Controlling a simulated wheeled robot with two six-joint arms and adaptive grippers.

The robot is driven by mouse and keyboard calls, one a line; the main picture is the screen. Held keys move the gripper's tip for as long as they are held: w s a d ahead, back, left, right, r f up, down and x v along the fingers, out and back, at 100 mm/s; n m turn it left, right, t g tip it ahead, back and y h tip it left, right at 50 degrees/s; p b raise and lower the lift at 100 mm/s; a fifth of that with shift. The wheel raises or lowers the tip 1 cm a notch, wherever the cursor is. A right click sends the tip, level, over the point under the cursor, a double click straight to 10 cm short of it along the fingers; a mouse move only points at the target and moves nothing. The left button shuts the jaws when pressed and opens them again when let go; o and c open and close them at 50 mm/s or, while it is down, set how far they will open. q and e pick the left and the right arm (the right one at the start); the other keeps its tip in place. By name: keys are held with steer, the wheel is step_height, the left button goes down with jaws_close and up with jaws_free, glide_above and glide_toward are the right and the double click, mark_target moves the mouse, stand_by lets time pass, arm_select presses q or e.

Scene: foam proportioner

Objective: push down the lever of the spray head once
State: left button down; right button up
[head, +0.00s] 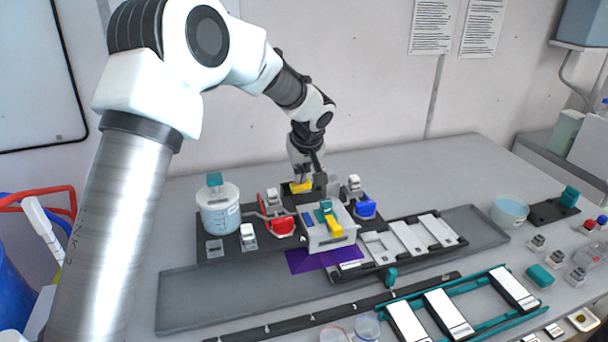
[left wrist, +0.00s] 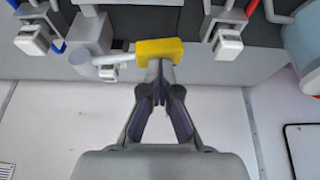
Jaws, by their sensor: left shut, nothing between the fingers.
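The spray head's lever is probably the yellow piece (head: 301,186) at the back of the dark base plate. In the left wrist view the yellow lever (left wrist: 159,49) is a short block, with a grey-white spray head body (left wrist: 95,40) beside it on the left. My left gripper (head: 316,182) points down at the back of the plate, beside the yellow piece. In the left wrist view my left gripper (left wrist: 159,68) is shut and empty, its tips at the lever's edge. I cannot tell whether they touch it. My right gripper is not in view.
A grey box (head: 318,236) with a yellow and teal piece stands in front. Red (head: 280,226) and blue (head: 365,209) fittings flank it. A white-lidded tub (head: 219,213) stands left. A black tray (head: 455,242) lies right. The table behind is clear.

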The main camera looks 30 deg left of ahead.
arm_select(q)
step_height(320, 180, up, 7)
steer(key=p, duration=0.4)
steer(key=shift+f, duration=0.1)
stand_by(1.5)
